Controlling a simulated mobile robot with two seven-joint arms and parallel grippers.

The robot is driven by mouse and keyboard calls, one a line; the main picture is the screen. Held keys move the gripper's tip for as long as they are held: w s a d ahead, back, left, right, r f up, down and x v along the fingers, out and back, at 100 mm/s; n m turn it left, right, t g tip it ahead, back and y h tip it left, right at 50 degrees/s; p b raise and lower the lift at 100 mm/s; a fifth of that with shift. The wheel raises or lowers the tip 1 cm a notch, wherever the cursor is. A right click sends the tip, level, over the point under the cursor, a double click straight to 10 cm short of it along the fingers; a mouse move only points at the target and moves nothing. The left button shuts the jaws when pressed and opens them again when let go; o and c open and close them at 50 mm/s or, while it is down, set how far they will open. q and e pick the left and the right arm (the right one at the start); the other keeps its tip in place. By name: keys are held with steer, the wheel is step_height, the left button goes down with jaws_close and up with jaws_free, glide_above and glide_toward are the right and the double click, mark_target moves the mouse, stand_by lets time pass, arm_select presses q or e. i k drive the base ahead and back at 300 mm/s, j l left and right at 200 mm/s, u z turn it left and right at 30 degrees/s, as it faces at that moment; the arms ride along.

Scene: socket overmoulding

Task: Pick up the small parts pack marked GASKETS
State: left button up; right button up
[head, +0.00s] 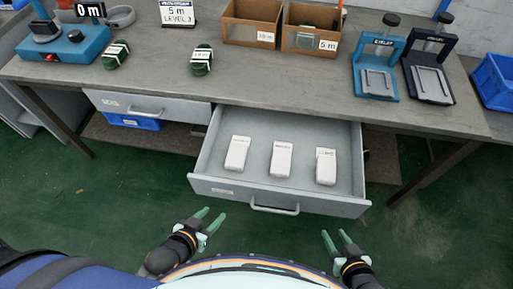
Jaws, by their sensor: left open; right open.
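Three small white parts packs lie apart in an open drawer (205,163) under the bench: a left pack (237,155), a middle pack (281,160) and a right pack (325,168). Each carries small dark print near its top end. The print is too small to read, so I cannot tell which is marked GASKETS. My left gripper (214,217) is open and empty, in front of the drawer's left part. My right gripper (335,236) is open and empty, in front of the drawer's right end. Both are on the near side of the drawer front, apart from the packs.
The drawer front has a handle (274,209). The grey bench top (250,82) holds two cardboard bins (251,34), green coils (201,60), a blue device (62,42) and two press-like fixtures (376,80). A shut drawer (180,109) is at left. Blue crates stand at right (495,80) and below.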

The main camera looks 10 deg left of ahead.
mark_target(236, 156)
steer(key=k+j+u, duration=0.15)
steer(key=j, duration=0.4)
steer(key=j+u, duration=0.15)
steer(key=j, duration=0.45)
steer(key=k+j+u, duration=0.15)
steer(key=j, duration=0.45)
